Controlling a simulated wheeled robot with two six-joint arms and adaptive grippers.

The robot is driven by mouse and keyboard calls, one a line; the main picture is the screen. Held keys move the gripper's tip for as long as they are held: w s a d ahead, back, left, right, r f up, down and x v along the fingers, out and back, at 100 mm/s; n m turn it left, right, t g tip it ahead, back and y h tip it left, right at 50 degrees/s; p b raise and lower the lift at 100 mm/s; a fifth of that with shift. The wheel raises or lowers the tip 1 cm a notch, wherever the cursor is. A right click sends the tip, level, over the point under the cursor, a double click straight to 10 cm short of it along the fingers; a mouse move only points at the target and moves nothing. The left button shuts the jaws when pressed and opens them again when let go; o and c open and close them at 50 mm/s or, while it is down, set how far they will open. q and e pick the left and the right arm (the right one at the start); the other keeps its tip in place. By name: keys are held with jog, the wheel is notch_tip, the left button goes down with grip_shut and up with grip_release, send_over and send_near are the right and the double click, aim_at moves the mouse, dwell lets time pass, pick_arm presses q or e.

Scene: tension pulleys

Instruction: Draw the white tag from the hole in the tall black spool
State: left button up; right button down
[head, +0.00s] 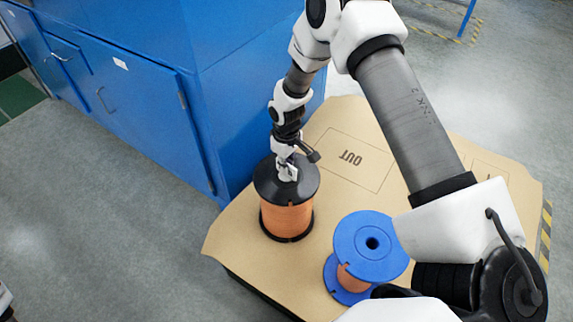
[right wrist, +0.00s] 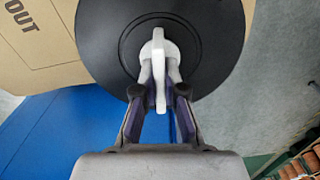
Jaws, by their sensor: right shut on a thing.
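The tall black spool (head: 269,181) stands upright on the board, with black flanges and an orange-brown winding (head: 287,217). Its black top flange fills the upper middle of the right wrist view (right wrist: 215,45). The white tag (right wrist: 159,45) is at the middle of that flange; it also shows small in the head view (head: 288,172). My right gripper (right wrist: 160,85) is shut on the white tag at the spool's top. The tag covers the hole, so I cannot tell how deep it sits.
A blue spool (head: 350,230) stands to the right of the black one on the tan board (head: 235,230). Blue cabinets (head: 140,110) rise close behind on the left.

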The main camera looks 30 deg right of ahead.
jog(key=shift+r, duration=0.1)
jog(key=shift+r+p, duration=0.35)
jog(key=shift+p, duration=0.1)
jog(key=shift+r+p, duration=1.1)
notch_tip(320, 180, up, 4)
jog(key=p, duration=0.3)
jog(key=shift+r+p, duration=0.1)
jog(key=shift+p, duration=0.3)
